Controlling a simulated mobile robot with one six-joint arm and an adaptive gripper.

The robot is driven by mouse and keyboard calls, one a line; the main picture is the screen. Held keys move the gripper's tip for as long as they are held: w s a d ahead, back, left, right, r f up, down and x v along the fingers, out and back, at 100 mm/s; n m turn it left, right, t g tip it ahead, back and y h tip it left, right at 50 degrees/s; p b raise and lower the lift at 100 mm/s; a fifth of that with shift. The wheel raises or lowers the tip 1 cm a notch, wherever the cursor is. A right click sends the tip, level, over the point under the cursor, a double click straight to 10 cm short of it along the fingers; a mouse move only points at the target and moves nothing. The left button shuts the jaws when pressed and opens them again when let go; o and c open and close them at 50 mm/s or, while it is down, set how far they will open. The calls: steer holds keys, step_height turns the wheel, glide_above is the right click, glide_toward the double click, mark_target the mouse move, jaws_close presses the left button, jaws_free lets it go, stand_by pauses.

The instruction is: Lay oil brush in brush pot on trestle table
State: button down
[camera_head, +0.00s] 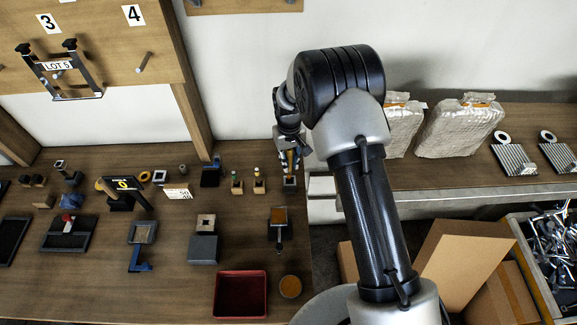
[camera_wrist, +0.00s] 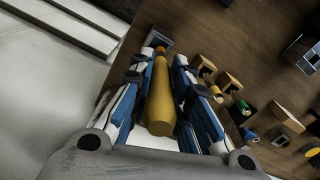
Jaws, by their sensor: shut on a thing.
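My gripper (camera_head: 288,158) is over the back right part of the wooden trestle table (camera_head: 165,292). In the wrist view my gripper (camera_wrist: 161,64) is shut on the oil brush (camera_wrist: 160,103), whose yellow handle lies lengthwise between the blue and white fingers. The far end of the brush is orange. A small grey-blue open box (camera_wrist: 158,38), which looks like the brush pot, is just beyond that end. It also shows in the head view (camera_head: 290,182), directly below the gripper. Whether the brush tip is inside the pot or above it, I cannot tell.
Two small wooden blocks with green and yellow pegs (camera_head: 237,183) stand just left of the pot. An upright tool with a brown pad (camera_head: 278,216) is in front of it. A red tray (camera_head: 240,294) lies nearer. The table's right edge is close by.

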mark_target(290, 150)
steer(key=shift+w+d+f, duration=0.15)
steer(key=shift+w+f, duration=0.2)
steer(key=shift+s+f+b, duration=0.15)
steer(key=shift+f+b, duration=0.15)
steer(key=shift+f, duration=0.2)
steer(key=shift+f+b, duration=1.55)
steer(key=shift+f, duration=1.2)
steer(key=c, duration=1.4)
jaws_free()
step_height(290, 150, up, 12)
steer(key=shift+r, duration=0.1)
